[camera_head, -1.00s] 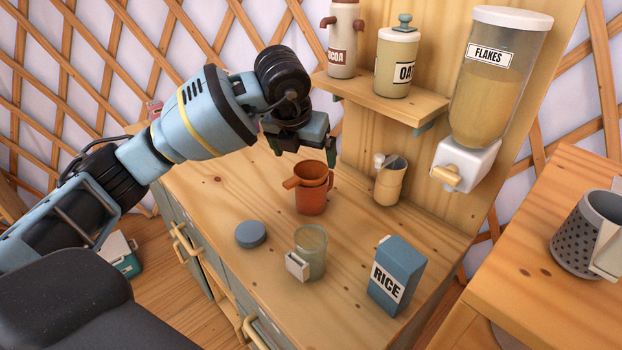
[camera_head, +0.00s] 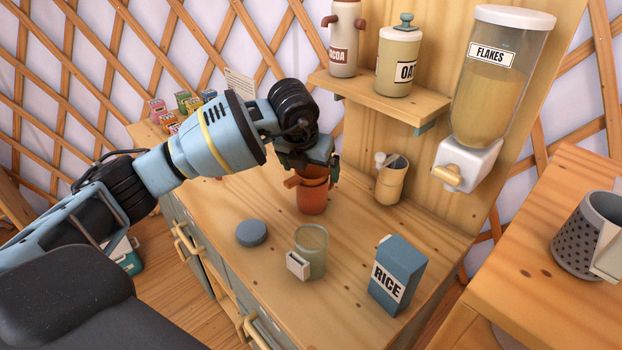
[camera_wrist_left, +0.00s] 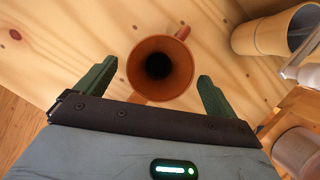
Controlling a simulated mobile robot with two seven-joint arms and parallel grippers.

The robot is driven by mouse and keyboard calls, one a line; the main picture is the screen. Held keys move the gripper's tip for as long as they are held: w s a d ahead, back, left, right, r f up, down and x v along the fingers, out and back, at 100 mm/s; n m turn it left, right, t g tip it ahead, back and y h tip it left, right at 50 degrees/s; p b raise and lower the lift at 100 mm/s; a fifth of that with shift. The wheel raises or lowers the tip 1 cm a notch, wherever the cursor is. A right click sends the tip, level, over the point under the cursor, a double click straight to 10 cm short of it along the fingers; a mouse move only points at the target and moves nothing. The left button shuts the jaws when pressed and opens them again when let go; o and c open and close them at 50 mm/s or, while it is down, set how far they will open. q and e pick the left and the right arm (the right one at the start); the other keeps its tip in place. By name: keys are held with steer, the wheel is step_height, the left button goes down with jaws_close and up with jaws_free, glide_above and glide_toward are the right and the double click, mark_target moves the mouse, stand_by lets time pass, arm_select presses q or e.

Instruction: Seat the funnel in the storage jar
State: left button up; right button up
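The orange-brown funnel (camera_head: 310,181) sits in the top of an orange mug (camera_head: 311,201) on the wooden counter. In the left wrist view the funnel (camera_wrist_left: 136,70) shows from above as a round mouth with a dark hole and a tab on its rim. My left gripper (camera_head: 312,168) is over it, pointing down. Its green fingers are apart, one on each side of the funnel, with visible gaps. The storage jar (camera_head: 312,248), clear with a blank white label, stands open nearer the front. A round blue-grey lid (camera_head: 251,232) lies left of it. My right gripper is not in view.
A blue rice box (camera_head: 397,275) stands right of the jar. A tan container (camera_head: 391,182) stands by the back panel, below a shelf (camera_head: 425,103) with two canisters. A flakes dispenser (camera_head: 490,100) hangs to the right. Small colourful boxes (camera_head: 183,102) stand at the far left.

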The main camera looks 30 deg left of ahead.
arm_select(q)
steer(key=c, duration=0.9)
steer(key=shift+r, duration=0.1)
steer(key=shift+c, duration=0.2)
step_height(320, 180, up, 10)
steer(key=shift+s, duration=0.1)
